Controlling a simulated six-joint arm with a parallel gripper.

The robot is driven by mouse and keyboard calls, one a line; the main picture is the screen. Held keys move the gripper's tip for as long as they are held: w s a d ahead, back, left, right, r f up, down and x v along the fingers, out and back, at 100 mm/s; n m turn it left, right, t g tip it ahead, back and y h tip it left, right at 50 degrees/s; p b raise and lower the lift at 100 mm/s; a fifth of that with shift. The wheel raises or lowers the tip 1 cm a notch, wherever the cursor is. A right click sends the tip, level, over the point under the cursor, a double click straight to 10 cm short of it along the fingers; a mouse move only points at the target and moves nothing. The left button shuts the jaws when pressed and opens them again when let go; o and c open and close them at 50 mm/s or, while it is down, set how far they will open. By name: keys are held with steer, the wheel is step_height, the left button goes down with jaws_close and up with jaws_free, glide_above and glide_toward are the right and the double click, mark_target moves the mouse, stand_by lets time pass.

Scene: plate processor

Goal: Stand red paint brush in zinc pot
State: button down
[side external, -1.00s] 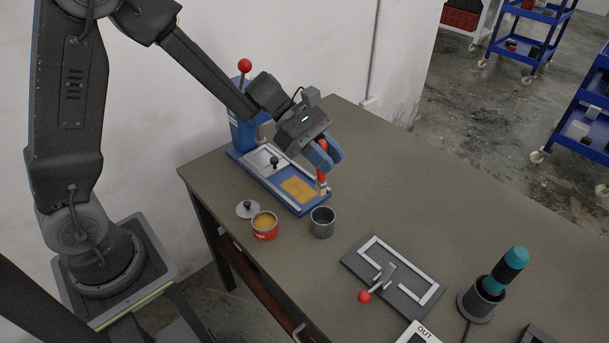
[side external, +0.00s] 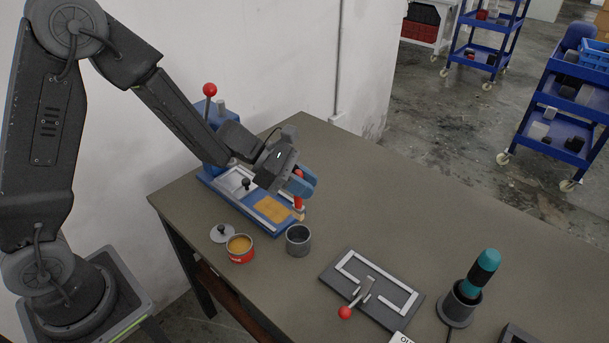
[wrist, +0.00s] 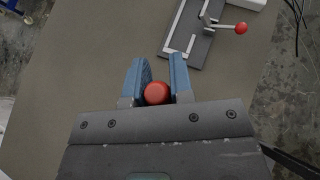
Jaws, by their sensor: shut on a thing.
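My gripper (side external: 303,182) is shut on the red paint brush (side external: 298,203), whose bristle end points down over the near right end of the blue plate fixture. In the wrist view the round red handle end (wrist: 157,93) shows between the blue fingers of my gripper (wrist: 160,80). The zinc pot (side external: 298,240), a dark grey open cup, stands upright on the table just in front of the brush. The pot is not visible in the wrist view. Whether the bristles touch the fixture cannot be told.
The blue fixture (side external: 232,203) with a tan plate lies behind. A red tin of yellow-brown paste (side external: 240,248) and its grey lid (side external: 222,233) sit left of the pot. A grey slotted plate with a red-knobbed lever (side external: 345,312) and a teal-handled tool (side external: 483,268) stand right.

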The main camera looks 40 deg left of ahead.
mark_target(304, 212)
steer(key=shift+f, duration=4.4)
steer(key=c, duration=0.9)
jaws_free()
steer(key=v, duration=1.3)
steer(key=shift+s+a+r, duration=0.15)
steer(key=shift+a, duration=0.15)
